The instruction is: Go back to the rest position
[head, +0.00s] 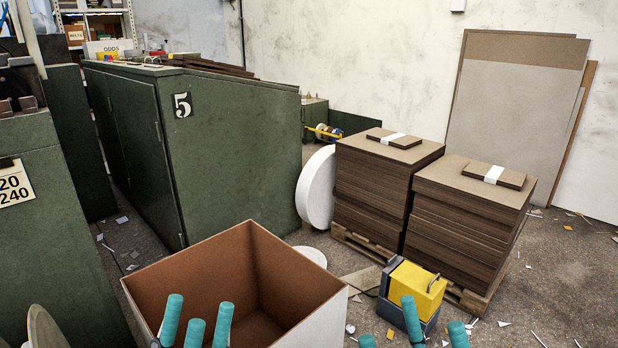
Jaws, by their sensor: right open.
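My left gripper (197,325) shows at the bottom left of centre as several teal fingertips in front of the open brown-lined box (310,275). Its fingertips stand closer together than those of the right one, and its palm is out of frame, so I cannot tell whether it is open. My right gripper (412,327) shows at the bottom right of centre. Its teal fingertips are spread, it is open, and I see nothing held in it. It stands in front of the yellow and grey block-shaped unit (416,287).
Two stacks of greyboard (375,180) (465,220) stand on a pallet (360,245), each with a banded bundle on top. A green machine marked 5 (230,150) is at left. A white disc (317,187) leans beside the stacks. Scraps litter the open floor (560,280) at right.

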